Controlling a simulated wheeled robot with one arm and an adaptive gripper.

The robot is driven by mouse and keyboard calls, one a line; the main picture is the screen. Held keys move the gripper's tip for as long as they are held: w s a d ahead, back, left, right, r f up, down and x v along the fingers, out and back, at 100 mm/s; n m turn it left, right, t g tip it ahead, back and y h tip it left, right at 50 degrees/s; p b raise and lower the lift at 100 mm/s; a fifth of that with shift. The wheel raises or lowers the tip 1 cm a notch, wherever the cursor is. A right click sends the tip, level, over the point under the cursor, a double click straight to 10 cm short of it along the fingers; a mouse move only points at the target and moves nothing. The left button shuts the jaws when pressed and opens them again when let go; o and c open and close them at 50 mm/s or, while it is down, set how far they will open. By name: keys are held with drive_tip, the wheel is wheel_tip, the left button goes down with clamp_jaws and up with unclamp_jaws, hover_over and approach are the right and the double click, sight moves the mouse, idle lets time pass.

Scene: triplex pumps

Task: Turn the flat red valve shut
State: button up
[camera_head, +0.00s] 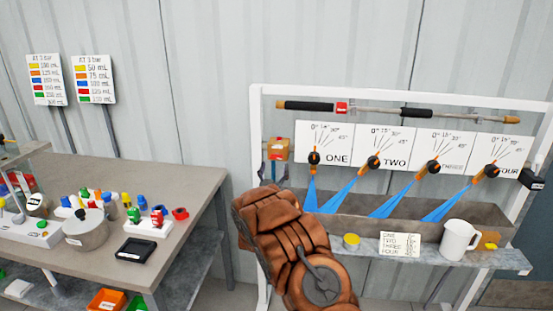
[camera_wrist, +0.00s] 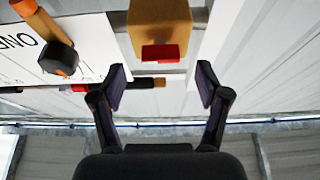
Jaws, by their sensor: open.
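A flat red piece (camera_wrist: 160,52), which looks like the valve, sits on the face of an orange-brown box (camera_wrist: 160,18) in the wrist view. In the head view the box (camera_head: 278,150) is at the left end of the rack, with a small red patch on it. My gripper (camera_wrist: 162,78) is open and empty, its two dark fingers spread wide. In the wrist picture the red piece lies just above the gap between the fingertips, with no visible contact. In the head view I cannot clearly make out the fingers near my brown arm.
A lance with black grips (camera_head: 390,110) runs along the rack top. Panels, black-knobbed levers and blue jets fill the rack over a grey trough (camera_head: 480,211). A white mug (camera_head: 458,241) stands on the shelf. A cluttered table (camera_head: 180,180) is at left.

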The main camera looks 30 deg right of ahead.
sight(276, 157)
drive_tip(key=shift+p+x, duration=0.5)
drive_tip(key=shift+x, duration=1.65)
drive_tip(key=c, duration=1.2)
